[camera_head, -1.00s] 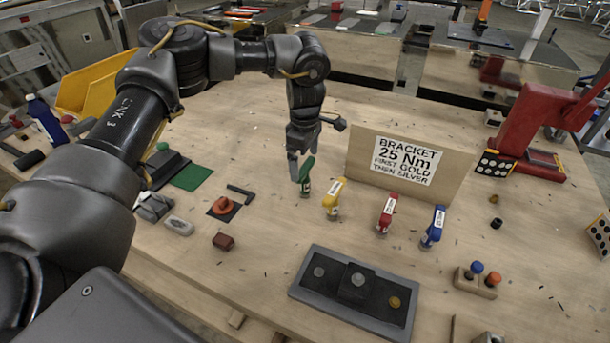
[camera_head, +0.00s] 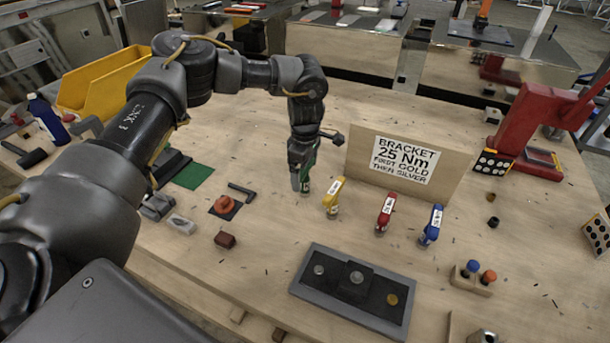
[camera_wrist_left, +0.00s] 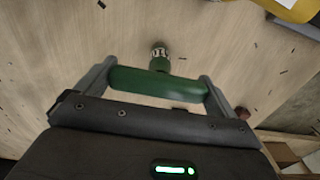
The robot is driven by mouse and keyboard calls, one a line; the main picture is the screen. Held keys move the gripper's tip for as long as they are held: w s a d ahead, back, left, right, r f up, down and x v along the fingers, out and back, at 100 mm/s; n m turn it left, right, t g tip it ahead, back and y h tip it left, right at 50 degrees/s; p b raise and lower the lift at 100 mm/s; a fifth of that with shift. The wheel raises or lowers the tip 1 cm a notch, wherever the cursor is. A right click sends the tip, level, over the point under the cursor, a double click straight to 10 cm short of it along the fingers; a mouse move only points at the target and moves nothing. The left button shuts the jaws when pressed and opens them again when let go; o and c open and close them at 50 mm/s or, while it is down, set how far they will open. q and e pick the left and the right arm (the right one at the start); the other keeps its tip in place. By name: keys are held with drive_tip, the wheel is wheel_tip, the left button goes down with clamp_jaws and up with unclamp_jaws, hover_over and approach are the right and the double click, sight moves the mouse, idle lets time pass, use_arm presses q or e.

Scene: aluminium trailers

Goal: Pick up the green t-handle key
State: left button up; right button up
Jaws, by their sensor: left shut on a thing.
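The green t-handle key (camera_head: 307,180) stands on the wooden table at the left end of a row of t-handle keys. My left gripper (camera_head: 301,178) is down over it and hides part of it in the head view. In the left wrist view the green handle (camera_wrist_left: 157,82) lies crosswise between the two fingers of my left gripper (camera_wrist_left: 158,84), which are shut on it. The key's lower end (camera_wrist_left: 160,58) points away toward the table surface. My right gripper is not in view.
Yellow (camera_head: 334,196), red (camera_head: 386,212) and blue (camera_head: 432,226) keys stand to the right. A sign board (camera_head: 410,168) stands behind them. A grey bracket plate (camera_head: 340,300) lies in front. A red press-like stand (camera_head: 535,125) is at right.

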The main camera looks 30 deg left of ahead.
use_arm(q)
drive_tip(key=shift+w+r+b, duration=0.1)
drive_tip(key=shift+r+b, duration=0.3)
drive_tip(key=r, duration=0.1)
drive_tip(key=r+b, duration=0.1)
drive_tip(key=shift+s+r, duration=0.2)
drive_tip(key=shift+r, duration=0.1)
drive_tip(key=s+r+b, duration=0.1)
drive_tip(key=s+r, duration=0.1)
drive_tip(key=s+d+r, duration=0.1)
drive_tip(key=s+r, duration=0.1)
drive_tip(key=r, duration=0.1)
drive_tip(key=shift+s+r+b, duration=0.15)
drive_tip(key=shift+r+b, duration=0.05)
drive_tip(key=shift+b, duration=0.2)
drive_tip(key=s+d+r+b, duration=0.2)
drive_tip(key=s+r, duration=0.2)
drive_tip(key=s, duration=0.5)
drive_tip(key=shift+d+r, duration=0.15)
drive_tip(key=shift+d, duration=0.1)
